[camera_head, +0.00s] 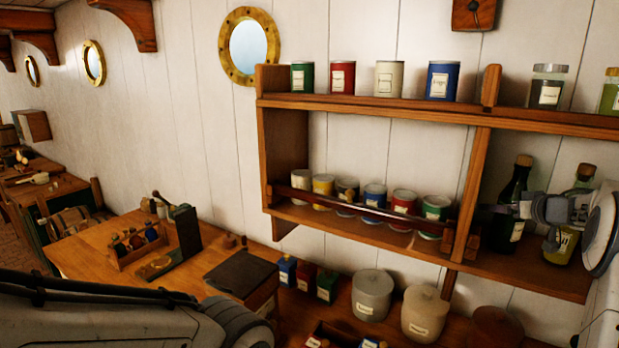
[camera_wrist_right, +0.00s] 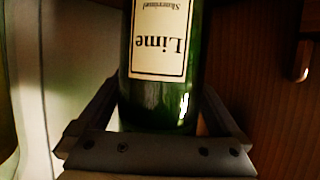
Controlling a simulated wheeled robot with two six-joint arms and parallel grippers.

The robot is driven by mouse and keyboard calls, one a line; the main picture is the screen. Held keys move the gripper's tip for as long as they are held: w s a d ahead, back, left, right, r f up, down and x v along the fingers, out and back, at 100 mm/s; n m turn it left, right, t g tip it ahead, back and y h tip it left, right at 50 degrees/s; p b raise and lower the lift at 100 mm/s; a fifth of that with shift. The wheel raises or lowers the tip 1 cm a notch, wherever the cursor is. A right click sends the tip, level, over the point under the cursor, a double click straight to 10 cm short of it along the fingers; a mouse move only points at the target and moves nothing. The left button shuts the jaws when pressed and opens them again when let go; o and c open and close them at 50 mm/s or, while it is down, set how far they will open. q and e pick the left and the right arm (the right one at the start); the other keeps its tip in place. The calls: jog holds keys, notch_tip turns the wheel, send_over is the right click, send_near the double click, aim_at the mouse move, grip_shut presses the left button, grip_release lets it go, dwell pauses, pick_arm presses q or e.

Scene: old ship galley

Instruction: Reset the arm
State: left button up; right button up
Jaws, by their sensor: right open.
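My right gripper (camera_head: 497,210) reaches in from the right to the lower wall shelf, in front of a dark green bottle (camera_head: 519,186) with a cork. In the right wrist view, its open jaws (camera_wrist_right: 160,110) stand on either side of a green bottle (camera_wrist_right: 190,100). That bottle's white "Lime" label appears upside down. I cannot tell whether either finger touches the glass. My left arm (camera_head: 120,315) crosses the bottom left of the head view; its gripper is out of the picture.
A second corked bottle (camera_head: 564,240) stands close by my right wrist. The wooden shelf (camera_head: 390,110) carries several tins on both levels, with a rail along the lower one. Two lidded canisters (camera_head: 426,313) stand on the counter below.

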aim_at(517, 183)
jog(key=shift+s+r, duration=0.15)
jog(key=shift+r, duration=0.6)
jog(key=shift+s+r, duration=0.15)
jog(key=shift+r, duration=0.55)
jog(key=shift+f, duration=0.15)
jog(key=shift+f, duration=0.3)
jog(key=s+f+b+v, duration=0.1)
jog(key=b+v, duration=0.2)
jog(key=v, duration=0.8)
jog(key=d+p+x, duration=0.1)
jog(key=p+x, duration=0.3)
jog(key=x, duration=0.9)
jog(key=r, duration=0.2)
jog(key=r+b, duration=0.1)
jog(key=r, duration=0.1)
jog(key=s+a+r, duration=0.1)
jog(key=r, duration=0.2)
jog(key=shift+s+r, duration=0.1)
jog(key=shift+s+a+b, duration=0.45)
jog(key=shift+s+b, duration=0.15)
jog(key=shift+s, duration=0.05)
